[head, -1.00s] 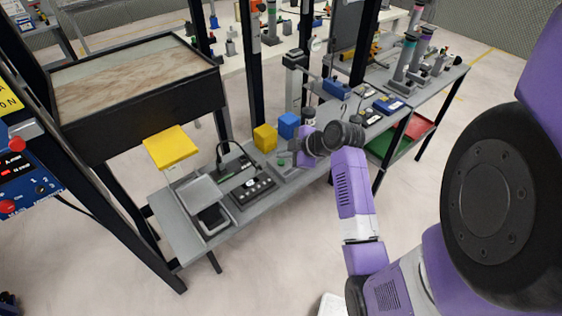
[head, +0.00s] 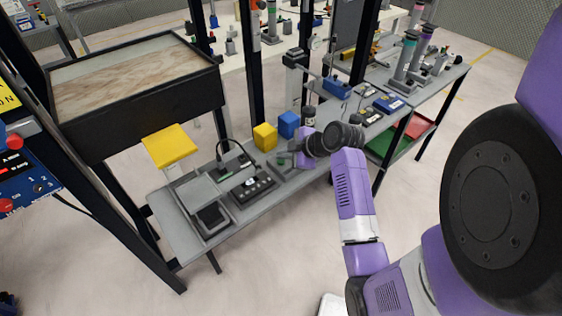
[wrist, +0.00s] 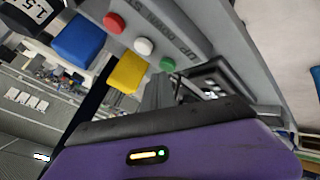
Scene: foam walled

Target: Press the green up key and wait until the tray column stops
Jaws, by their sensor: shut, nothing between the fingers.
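The green key (wrist: 167,65) sits on a grey panel (wrist: 190,35) in the wrist view, in a row with a white key (wrist: 144,46) and a red key (wrist: 114,22). The panel carries the words UP and DOWN. My gripper (wrist: 160,82) is shut and empty, its fingertips close to the green key; I cannot tell whether they touch it. In the head view my gripper (head: 298,160) is low over the bench, largely hidden by my wrist. A flat grey tray (head: 203,191) is at the left of the bench; its column is mostly hidden.
A yellow block (head: 265,138) and a blue block (head: 288,125) stand behind my gripper. A black box with buttons (head: 252,190) lies right of the tray. A yellow plate (head: 170,146) stands above the bench's left end. Several instruments crowd the right side.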

